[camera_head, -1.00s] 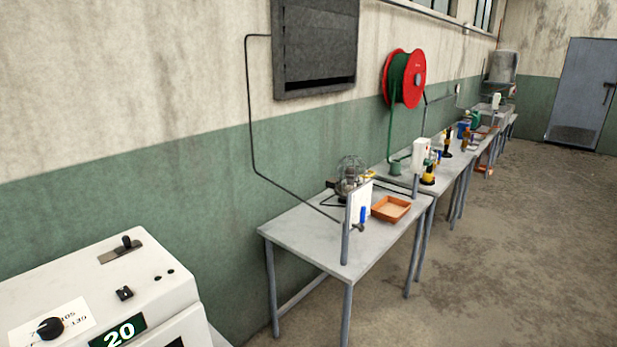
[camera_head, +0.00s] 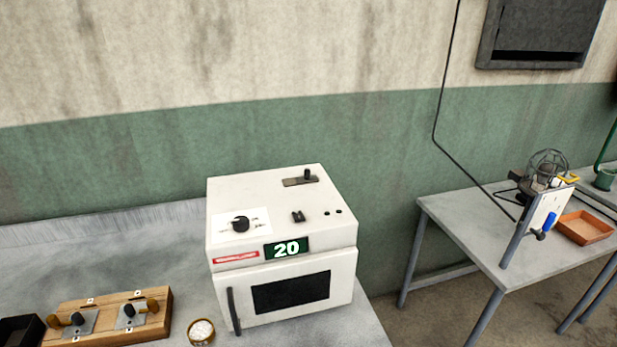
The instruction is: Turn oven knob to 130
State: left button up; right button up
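The white oven (camera_head: 283,245) stands on a grey table in the middle of the head view. Its round black knob (camera_head: 240,224) sits on a white label on the left of the oven's top. The marks on the label are too small to read here. A green display (camera_head: 286,248) on the front edge reads 20. The oven door is shut, with a dark window and a black handle (camera_head: 233,309) at its left. Neither of my grippers is in view.
A wooden board with metal fittings (camera_head: 108,318) and a small round gauge (camera_head: 201,331) lie left of the oven. A second table (camera_head: 470,228) at right holds a wire-caged device (camera_head: 547,172) and an orange tray (camera_head: 584,228). Floor shows between the tables.

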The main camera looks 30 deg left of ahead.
aim_at(240, 224)
jog(key=k+j+u, duration=0.1)
jog(key=j+u, duration=0.25)
jog(key=j, duration=0.4)
jog(key=j+u, duration=0.3)
jog(key=j, duration=0.45)
jog(key=l+u, duration=0.45)
jog(key=u, duration=0.25)
jog(key=k+l+u, duration=0.15)
jog(key=u, duration=0.15)
